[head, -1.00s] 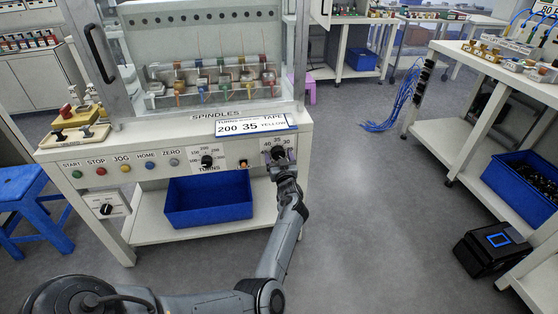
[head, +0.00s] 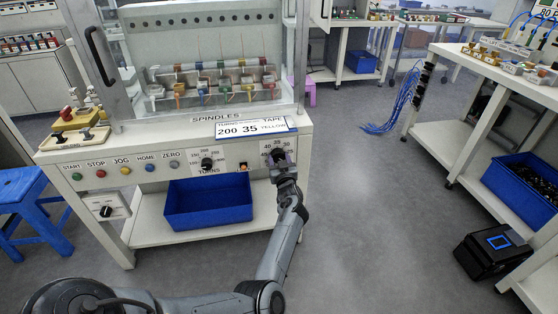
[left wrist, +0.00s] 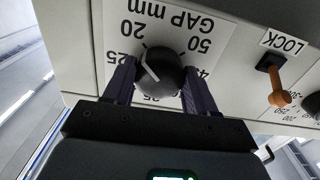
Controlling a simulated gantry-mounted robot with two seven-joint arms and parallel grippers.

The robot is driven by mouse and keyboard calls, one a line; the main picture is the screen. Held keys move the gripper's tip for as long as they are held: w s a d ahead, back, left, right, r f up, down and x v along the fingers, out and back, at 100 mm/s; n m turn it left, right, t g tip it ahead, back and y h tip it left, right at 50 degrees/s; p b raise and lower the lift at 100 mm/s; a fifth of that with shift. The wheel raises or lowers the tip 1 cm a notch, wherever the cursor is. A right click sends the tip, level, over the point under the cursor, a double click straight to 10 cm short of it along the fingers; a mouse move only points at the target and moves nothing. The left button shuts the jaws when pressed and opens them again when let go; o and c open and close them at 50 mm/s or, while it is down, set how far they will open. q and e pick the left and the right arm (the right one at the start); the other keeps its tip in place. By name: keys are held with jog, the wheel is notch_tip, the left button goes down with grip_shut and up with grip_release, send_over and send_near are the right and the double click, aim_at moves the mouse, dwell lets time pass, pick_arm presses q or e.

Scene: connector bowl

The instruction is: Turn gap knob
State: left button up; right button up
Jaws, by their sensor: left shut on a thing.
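The gap knob (left wrist: 163,72) is a round black knob on a white dial plate marked "GAP mm", which appears upside down in the left wrist view. A white line on the knob points up-left there, toward the 20 and 25 marks. My left gripper (left wrist: 160,82) has one dark purple finger on each side of the knob and is shut on it. In the head view, the knob (head: 278,154) sits at the right end of the machine's front panel, with the left gripper (head: 283,165) just below and in front, partly hiding the dial. My right gripper is not in view.
The turns knob (head: 207,163) and an orange lock lever (head: 244,166) are left of the gap dial. A display (head: 256,126) above reads 200, 35, YELLOW. A blue bin (head: 208,200) stands on the shelf below.

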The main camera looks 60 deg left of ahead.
pick_arm(q)
jog(key=shift+n, duration=0.3)
jog(key=n, duration=0.3)
jog(key=shift+n+p, duration=0.3)
jog(key=shift+n, duration=0.1)
jog(key=n, duration=0.4)
jog(key=shift+w+n, duration=0.1)
jog(key=shift+n, duration=0.2)
jog(key=n, duration=0.4)
jog(key=shift+r, duration=0.1)
jog(key=shift+n, duration=2.2)
jog(key=o, duration=1.1)
jog(key=shift+c, duration=0.2)
